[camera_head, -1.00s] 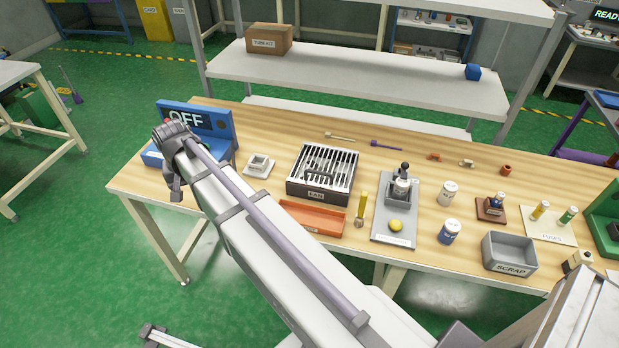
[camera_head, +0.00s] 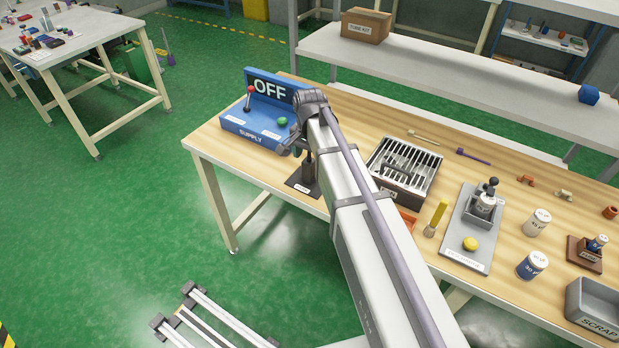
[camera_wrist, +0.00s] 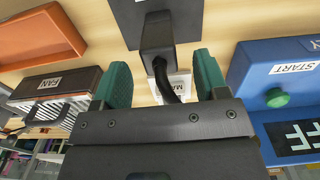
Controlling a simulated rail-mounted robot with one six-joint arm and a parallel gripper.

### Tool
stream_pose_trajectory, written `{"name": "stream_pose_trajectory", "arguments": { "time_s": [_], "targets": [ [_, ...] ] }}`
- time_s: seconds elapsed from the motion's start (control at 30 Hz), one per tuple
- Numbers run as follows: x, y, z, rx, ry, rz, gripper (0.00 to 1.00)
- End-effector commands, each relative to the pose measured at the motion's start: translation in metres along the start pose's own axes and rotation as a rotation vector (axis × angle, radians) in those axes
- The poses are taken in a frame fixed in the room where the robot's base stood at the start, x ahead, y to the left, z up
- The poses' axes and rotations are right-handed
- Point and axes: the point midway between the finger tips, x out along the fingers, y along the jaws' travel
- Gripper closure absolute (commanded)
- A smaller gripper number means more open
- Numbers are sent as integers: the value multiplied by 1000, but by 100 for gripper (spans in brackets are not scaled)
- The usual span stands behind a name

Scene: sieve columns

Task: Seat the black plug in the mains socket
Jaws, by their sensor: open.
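The black plug (camera_wrist: 157,32) stands on a dark base plate (camera_wrist: 205,14) at the top centre of the wrist view, its black cable curving down. In the head view the plug (camera_head: 309,168) shows partly, beside my arm. My gripper (camera_wrist: 160,80) is open, with one green finger on each side of the plug's cable in the picture. I cannot tell whether either finger touches the plug. A white block labelled "MA…" (camera_wrist: 184,83), apparently the mains socket, is partly hidden behind the cable and right finger. My arm hides it in the head view.
The blue supply box (camera_head: 252,128), reading OFF, stands at the table's left end, close to my gripper. The fan box (camera_head: 405,166) is right of my arm. An orange tray (camera_wrist: 40,40) shows in the wrist view. The grey bin (camera_head: 594,312) is farther right.

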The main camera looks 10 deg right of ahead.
Motion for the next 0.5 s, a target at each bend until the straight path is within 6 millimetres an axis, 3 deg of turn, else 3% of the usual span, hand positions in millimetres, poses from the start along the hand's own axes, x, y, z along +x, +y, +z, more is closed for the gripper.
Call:
{"name": "stream_pose_trajectory", "arguments": {
  "time_s": [0.3,0.5],
  "targets": [
    [51,0,1,-1,0,0,33],
    [50,0,1,-1,0,0,33]
  ]
}}
